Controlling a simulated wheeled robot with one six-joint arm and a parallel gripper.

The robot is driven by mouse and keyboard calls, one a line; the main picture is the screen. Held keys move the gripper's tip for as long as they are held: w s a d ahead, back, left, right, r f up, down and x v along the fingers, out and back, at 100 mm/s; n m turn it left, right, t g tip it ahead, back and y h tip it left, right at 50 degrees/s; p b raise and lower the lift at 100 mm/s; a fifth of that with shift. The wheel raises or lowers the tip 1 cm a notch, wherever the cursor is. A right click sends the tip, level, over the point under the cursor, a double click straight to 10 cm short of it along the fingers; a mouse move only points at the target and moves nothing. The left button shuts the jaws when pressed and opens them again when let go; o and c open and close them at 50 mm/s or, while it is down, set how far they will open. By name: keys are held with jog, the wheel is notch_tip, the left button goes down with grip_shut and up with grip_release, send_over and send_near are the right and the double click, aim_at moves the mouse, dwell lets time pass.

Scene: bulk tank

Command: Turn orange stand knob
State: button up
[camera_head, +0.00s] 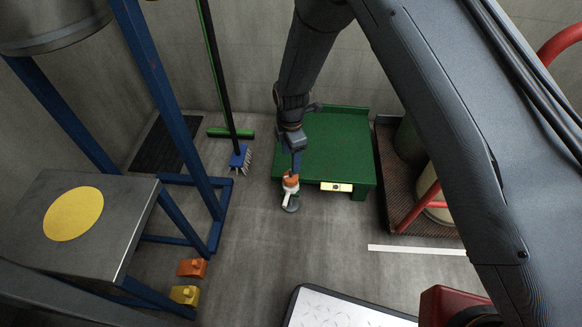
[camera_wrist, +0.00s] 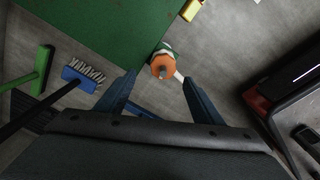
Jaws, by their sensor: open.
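The orange knob (camera_head: 291,180) sits on a small stand with a white part and a round grey base, beside the front left corner of the green platform. In the wrist view the orange knob (camera_wrist: 163,66) is a round disc with a grey centre post, with white and green parts just behind it. My gripper (camera_wrist: 159,76) is open, its two blue fingers apart on either side of the knob's line, and I see nothing held. In the head view my gripper (camera_head: 295,162) points down just above the knob; whether it touches is unclear.
The green platform (camera_head: 325,150) carries a yellow label on its front. A blue-headed brush (camera_head: 240,157) and a green squeegee stand left. A blue-legged metal table (camera_head: 120,215) is further left, with orange and yellow blocks (camera_head: 192,268) on the floor. Floor in front of the knob is clear.

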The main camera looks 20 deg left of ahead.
aim_at(291, 176)
jog(key=m+b, duration=0.2)
jog(key=m, duration=0.1)
jog(key=f+m+b, duration=0.1)
jog(key=m+b, duration=0.3)
jog(key=m, duration=0.1)
jog(key=m+b, duration=0.1)
jog(key=m, duration=0.1)
jog(key=shift+s+d, duration=0.1)
jog(key=shift+s, duration=0.2)
notch_tip(291, 176, down, 8)
jog(key=b, duration=0.3)
jog(key=shift+r+b, duration=0.15)
jog(key=shift+b, duration=0.15)
jog(key=c, duration=1)
jog(key=shift+m, duration=0.3)
jog(key=shift+c, duration=0.2)
jog(key=shift+p, duration=0.4)
